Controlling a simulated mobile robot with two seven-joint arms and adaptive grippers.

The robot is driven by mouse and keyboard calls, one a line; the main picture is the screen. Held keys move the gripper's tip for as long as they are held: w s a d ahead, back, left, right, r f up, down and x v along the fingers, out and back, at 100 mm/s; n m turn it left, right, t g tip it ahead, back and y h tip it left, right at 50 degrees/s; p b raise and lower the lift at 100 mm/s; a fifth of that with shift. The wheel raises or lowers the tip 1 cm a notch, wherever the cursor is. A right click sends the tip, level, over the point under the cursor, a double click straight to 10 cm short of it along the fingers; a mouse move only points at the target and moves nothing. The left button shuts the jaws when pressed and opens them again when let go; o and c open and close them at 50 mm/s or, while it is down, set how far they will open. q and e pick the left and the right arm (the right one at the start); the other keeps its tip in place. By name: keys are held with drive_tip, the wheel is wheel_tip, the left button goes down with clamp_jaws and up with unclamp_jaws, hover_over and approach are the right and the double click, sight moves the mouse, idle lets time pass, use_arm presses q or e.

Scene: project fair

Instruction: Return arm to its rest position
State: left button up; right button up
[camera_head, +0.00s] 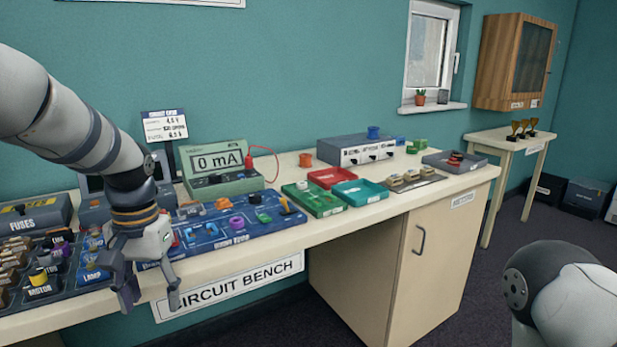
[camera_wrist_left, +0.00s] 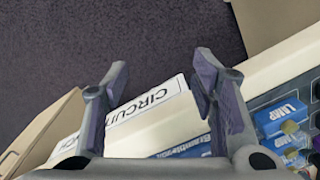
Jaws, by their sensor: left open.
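My left gripper (camera_head: 150,292) hangs open and empty at the front edge of the bench (camera_head: 345,217), pointing down. In the left wrist view its two fingers (camera_wrist_left: 158,85) are spread apart, with the bench edge, the white circuit bench sign and dark floor beyond them. My left arm comes in from the left and hides part of the blue circuit board (camera_head: 236,230) and the parts tray (camera_head: 62,283). Part of my right arm shows at the lower right; its gripper is out of view.
The meter (camera_head: 216,170) stands behind the board. Green (camera_head: 312,200), red (camera_head: 331,177) and teal (camera_head: 361,191) trays, a grey box (camera_head: 355,150) and a dark tray (camera_head: 455,162) sit to the right. A side table with trophies (camera_head: 510,140) stands beyond. The floor before the bench is clear.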

use_arm(q)
drive_tip(key=s+d+f, duration=0.1)
drive_tip(key=s+f, duration=0.8)
drive_tip(key=f, duration=0.3)
drive_tip(key=s+d+f, duration=0.1)
drive_tip(key=s+f, duration=0.8)
drive_tip(key=f, duration=0.3)
drive_tip(key=s+d+f+g, duration=0.1)
drive_tip(key=s+f, duration=0.1)
drive_tip(key=s, duration=1.7)
drive_tip(key=shift+d+f, duration=0.2)
drive_tip(key=shift+f, duration=0.1)
